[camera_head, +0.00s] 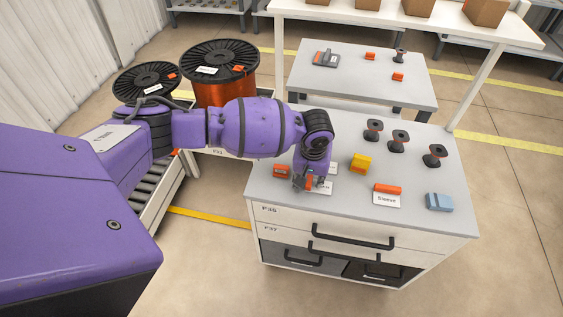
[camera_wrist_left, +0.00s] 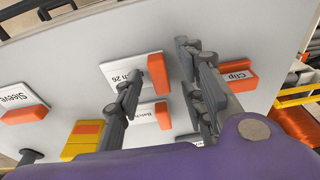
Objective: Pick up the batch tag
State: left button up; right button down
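My left gripper (camera_head: 308,188) points down over the left part of the drawer-cabinet top. In the left wrist view my left gripper (camera_wrist_left: 158,55) is open, its fingers apart on either side of an orange block. That block (camera_wrist_left: 158,75) stands on a white card (camera_wrist_left: 118,70) whose partly hidden label ends in "h 26". A second white card (camera_wrist_left: 142,112) with an orange block (camera_wrist_left: 163,115) lies just nearer the wrist; its label seems to start with "Batc". I cannot tell for certain which is the batch tag. My right gripper is not in view.
A Clip tag (camera_wrist_left: 240,80) lies right of the fingers and a Sleeve tag (camera_head: 387,190) to the right in the head view. A yellow block (camera_head: 360,163), blue block (camera_head: 439,202) and black spools (camera_head: 397,141) share the top. Large wire reels (camera_head: 218,60) stand behind my arm.

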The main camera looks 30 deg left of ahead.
pick_arm(q)
jog(key=shift+w+r, duration=0.1)
jog(key=shift+r, duration=0.05)
grip_shut()
jog(key=shift+r, duration=0.1)
